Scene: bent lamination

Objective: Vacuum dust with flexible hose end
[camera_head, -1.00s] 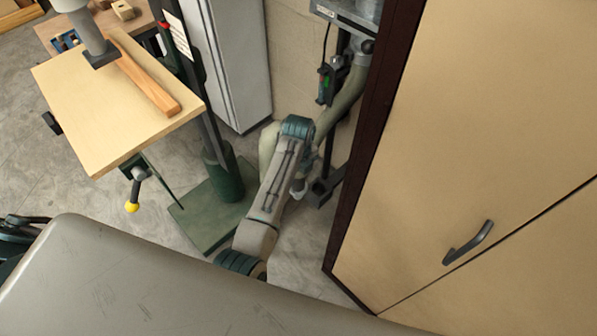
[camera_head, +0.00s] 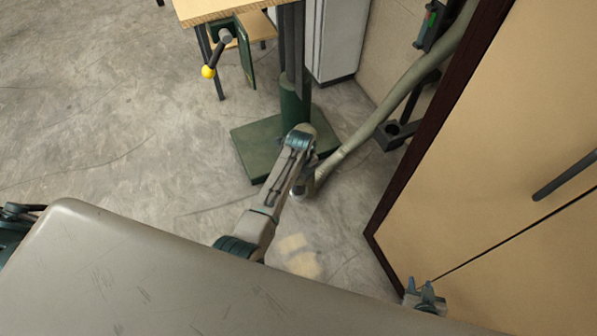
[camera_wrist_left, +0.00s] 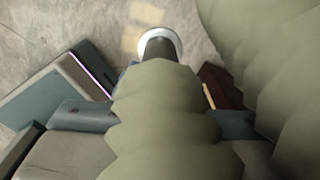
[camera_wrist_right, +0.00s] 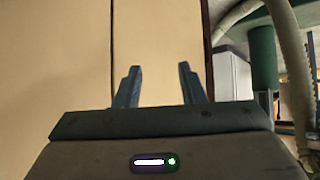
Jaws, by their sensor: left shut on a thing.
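The flexible hose (camera_head: 372,122) is grey-green and runs down from the upper right to my left gripper (camera_head: 303,187) above the floor. My left gripper is shut on the hose near its end. In the left wrist view the ribbed hose (camera_wrist_left: 160,110) fills the middle, and its dark tube ends in a white ring (camera_wrist_left: 160,42). Pale dust patches (camera_head: 300,258) lie on the floor, right of my left arm; they also show just beyond the ring (camera_wrist_left: 150,12). My right gripper (camera_wrist_right: 160,82) is open and empty in front of the cabinet, and its fingers (camera_head: 424,292) show low in the head view.
A tan cabinet (camera_head: 490,130) with a dark frame and handle stands close on the right. A green machine base (camera_head: 258,150) stands on the floor behind my left gripper, under a wooden table (camera_head: 225,8). Open concrete floor (camera_head: 110,130) lies to the left.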

